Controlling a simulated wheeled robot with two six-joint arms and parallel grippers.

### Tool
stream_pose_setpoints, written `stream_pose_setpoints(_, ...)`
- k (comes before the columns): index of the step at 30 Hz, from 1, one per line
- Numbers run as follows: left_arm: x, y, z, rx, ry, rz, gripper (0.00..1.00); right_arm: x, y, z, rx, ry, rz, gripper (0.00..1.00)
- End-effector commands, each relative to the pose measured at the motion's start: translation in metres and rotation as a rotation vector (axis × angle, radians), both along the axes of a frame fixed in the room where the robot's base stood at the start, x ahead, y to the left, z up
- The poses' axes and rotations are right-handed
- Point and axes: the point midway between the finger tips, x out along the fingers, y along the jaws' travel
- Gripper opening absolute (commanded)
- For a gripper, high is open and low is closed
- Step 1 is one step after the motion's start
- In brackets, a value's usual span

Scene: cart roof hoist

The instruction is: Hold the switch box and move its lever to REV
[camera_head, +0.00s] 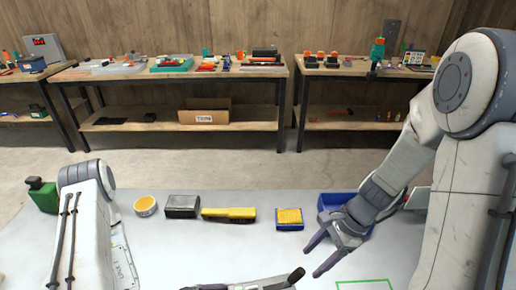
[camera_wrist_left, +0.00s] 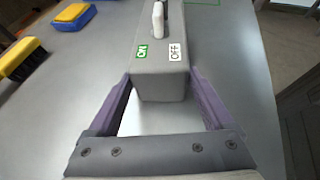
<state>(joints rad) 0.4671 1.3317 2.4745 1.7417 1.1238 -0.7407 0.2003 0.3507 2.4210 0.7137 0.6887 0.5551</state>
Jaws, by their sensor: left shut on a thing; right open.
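The switch box (camera_wrist_left: 160,82) is a grey block in the left wrist view. A green ON label (camera_wrist_left: 142,51) and a white OFF label (camera_wrist_left: 174,52) face me side by side. Its white lever (camera_wrist_left: 158,18) stands up beyond the labels, and the box's far end is cut off. I see no REV label. My left gripper (camera_wrist_left: 160,90) is shut on the box, one purple finger along each side. In the head view its wrist area is mostly cut off at the bottom edge. My right gripper (camera_head: 311,262) is open and empty above the table.
On the table (camera_head: 190,250) stand a green bottle (camera_head: 42,195), yellow tin (camera_head: 145,205), dark box (camera_head: 182,206), yellow brush (camera_head: 228,214), yellow-blue sponge (camera_head: 289,218) and blue bin (camera_head: 328,201). A green outline (camera_head: 365,281) marks the front right. Workbenches line the back wall.

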Motion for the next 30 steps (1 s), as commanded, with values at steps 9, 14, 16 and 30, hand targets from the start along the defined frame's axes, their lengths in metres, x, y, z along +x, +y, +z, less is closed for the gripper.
stream_pose_setpoints(9, 0.0, 0.0, 0.0, -0.001, -0.001, 0.001, 0.32, 0.005, -0.004, 0.007, 0.0, 0.004, 0.026, 0.65)
stream_pose_setpoints(14, 0.0, 0.0, 0.0, -0.001, -0.001, 0.001, 0.32, 0.002, 0.005, -0.011, -0.001, 0.007, 0.026, 0.65)
stream_pose_setpoints(16, 0.0, 0.0, 0.0, -0.001, -0.001, 0.001, 0.32, 0.001, 0.009, -0.02, 0.001, 0.006, 0.025, 0.65)
stream_pose_setpoints(30, 0.0, 0.0, 0.0, -0.001, -0.001, 0.001, 0.32, -0.002, 0.027, -0.058, -0.002, 0.001, 0.024, 0.65)
